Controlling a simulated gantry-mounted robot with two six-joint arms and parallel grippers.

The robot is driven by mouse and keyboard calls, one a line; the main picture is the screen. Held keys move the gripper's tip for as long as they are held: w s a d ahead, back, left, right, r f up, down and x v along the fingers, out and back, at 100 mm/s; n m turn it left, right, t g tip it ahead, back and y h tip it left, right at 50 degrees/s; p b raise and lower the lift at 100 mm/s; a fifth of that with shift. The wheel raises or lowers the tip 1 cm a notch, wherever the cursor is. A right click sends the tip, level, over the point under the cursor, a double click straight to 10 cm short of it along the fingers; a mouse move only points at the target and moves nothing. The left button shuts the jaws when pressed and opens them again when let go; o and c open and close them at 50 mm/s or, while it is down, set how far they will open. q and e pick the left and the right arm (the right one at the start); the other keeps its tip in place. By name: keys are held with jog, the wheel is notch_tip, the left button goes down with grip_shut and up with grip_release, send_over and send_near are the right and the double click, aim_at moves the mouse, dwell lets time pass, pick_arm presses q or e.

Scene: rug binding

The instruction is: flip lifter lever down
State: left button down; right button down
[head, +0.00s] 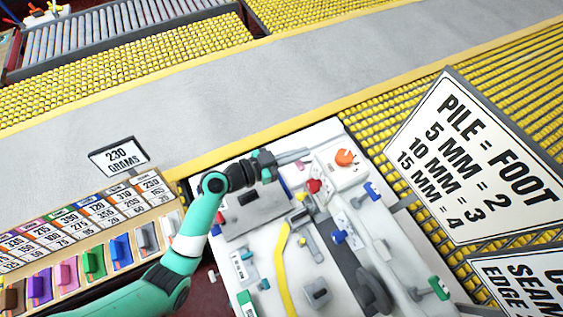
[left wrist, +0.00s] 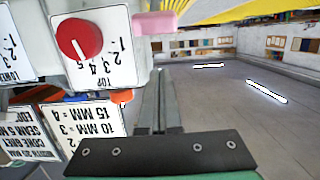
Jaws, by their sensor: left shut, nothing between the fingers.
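The white binding machine (head: 330,210) carries several coloured knobs and levers. I cannot tell for sure which of them is the lifter lever. A red knob (head: 314,186), a blue-tipped piece (head: 339,237) and a green-tipped piece (head: 439,288) show on it. My left gripper (head: 303,153) is shut and empty at the machine's far edge, left of an orange knob (head: 345,157). In the left wrist view its fingers (left wrist: 165,85) point past a red dial (left wrist: 79,38) marked TOP and a pink block (left wrist: 168,18). My right gripper is not in view.
A yellow strip (head: 283,270) runs down the machine. Coloured sample blocks (head: 94,262) and a 230 GRAMS sign (head: 118,156) stand left. A large pile-foot sign (head: 470,160) stands right. The grey conveyor surface (head: 220,95) behind is clear.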

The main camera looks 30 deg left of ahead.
pick_arm(q)
jog(key=shift+s+a+f, duration=0.15)
jog(key=shift+s+f, duration=0.05)
jog(key=shift+f, duration=0.75)
jog(key=shift+s+a+f, duration=0.1)
jog(key=shift+s+f, duration=0.1)
jog(key=shift+f, duration=0.7)
